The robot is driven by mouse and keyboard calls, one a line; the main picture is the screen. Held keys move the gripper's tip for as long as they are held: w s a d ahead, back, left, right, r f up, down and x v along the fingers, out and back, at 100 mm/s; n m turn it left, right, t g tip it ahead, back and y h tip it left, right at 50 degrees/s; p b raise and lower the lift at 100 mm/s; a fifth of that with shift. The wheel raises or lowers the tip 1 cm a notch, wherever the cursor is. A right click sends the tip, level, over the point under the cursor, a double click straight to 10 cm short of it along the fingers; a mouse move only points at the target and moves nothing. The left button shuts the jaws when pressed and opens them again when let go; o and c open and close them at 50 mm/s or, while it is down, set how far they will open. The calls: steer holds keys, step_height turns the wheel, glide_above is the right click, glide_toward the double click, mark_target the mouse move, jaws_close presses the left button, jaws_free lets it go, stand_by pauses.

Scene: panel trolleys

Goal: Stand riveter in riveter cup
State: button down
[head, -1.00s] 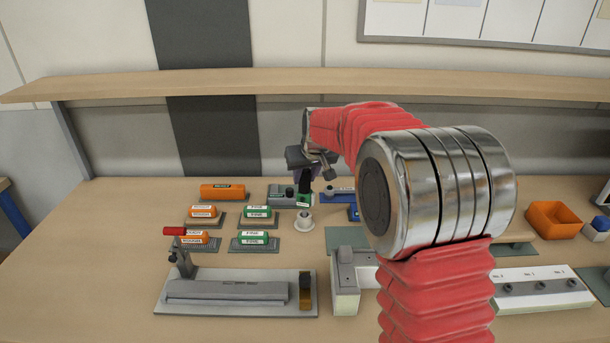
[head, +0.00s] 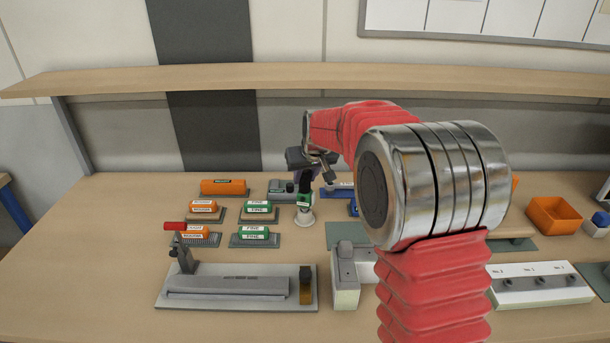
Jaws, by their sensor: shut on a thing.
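My gripper (head: 307,168) is shut on the riveter (head: 304,199), a dark tool with a green and white labelled lower part. The riveter hangs roughly upright below the jaws. The riveter cup (head: 305,221), a small pale round holder, stands on the bench directly under it. The riveter's lower end meets the cup's top in the picture and hides part of its opening. I cannot tell how deep it sits in the cup. My arm is in front of part of the bench on the right.
Orange (head: 224,187) and green (head: 257,208) labelled blocks stand left of the cup. A grey fixture with a red handle (head: 175,226) is front left. A grey-white block (head: 345,283) stands front right, an orange bin (head: 555,216) far right. A wooden shelf (head: 250,82) spans behind.

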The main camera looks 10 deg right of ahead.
steer(key=shift+f, duration=0.7)
steer(key=c, duration=1.3)
jaws_free()
steer(key=shift+o, duration=0.4)
steer(key=shift+f, duration=0.15)
steer(key=o, duration=1.2)
steer(key=shift+s+r, duration=0.1)
steer(key=shift+r, duration=0.1)
steer(key=shift+v, duration=4.35)
